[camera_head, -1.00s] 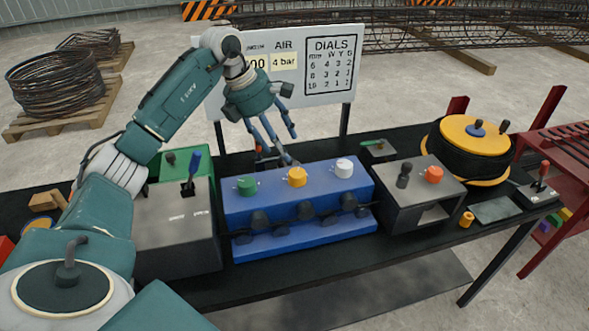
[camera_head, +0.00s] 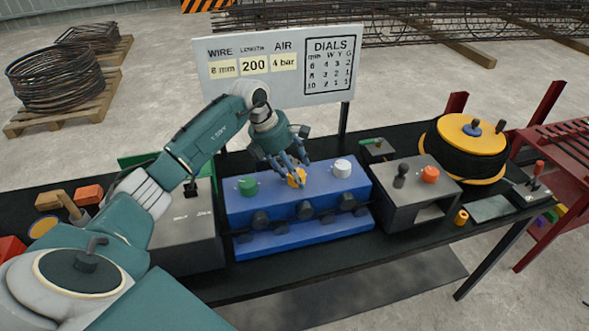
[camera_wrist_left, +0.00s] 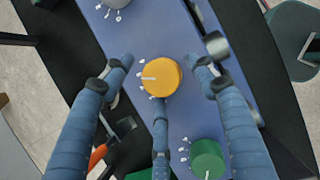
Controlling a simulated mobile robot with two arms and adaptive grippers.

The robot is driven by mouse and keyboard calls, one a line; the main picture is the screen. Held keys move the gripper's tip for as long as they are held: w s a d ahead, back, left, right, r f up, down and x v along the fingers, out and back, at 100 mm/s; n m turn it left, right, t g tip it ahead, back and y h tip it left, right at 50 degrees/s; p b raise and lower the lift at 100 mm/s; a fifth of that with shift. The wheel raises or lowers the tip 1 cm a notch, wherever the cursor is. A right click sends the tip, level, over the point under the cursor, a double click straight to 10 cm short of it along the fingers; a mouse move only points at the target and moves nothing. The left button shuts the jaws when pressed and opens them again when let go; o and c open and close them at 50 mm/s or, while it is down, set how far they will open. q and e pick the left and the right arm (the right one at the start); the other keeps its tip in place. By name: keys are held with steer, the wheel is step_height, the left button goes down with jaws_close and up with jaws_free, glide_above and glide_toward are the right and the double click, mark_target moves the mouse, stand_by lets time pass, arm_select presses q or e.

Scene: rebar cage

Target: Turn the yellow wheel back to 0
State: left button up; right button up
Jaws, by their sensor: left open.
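The yellow wheel (camera_head: 297,177) is the middle dial on top of the blue machine (camera_head: 240,208). It also shows in the left wrist view (camera_wrist_left: 160,77), with a white pointer line directed to the left of that picture and small white marks around its left side. My left gripper (camera_head: 290,172) is open above the yellow wheel. In the left wrist view its blue fingers (camera_wrist_left: 160,82) stand on both sides of the wheel, with a third finger below it. Gaps show between the side fingers and the wheel. My right gripper is not in view.
A green dial (camera_head: 247,186) and a white dial (camera_head: 342,168) flank the yellow one. A grey box with an orange button (camera_head: 430,174) stands to the right. A sign board (camera_head: 280,90) stands behind. A grey machine (camera_head: 185,235) stands left.

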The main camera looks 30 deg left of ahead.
arm_select(q)
steer(key=c, duration=1.1)
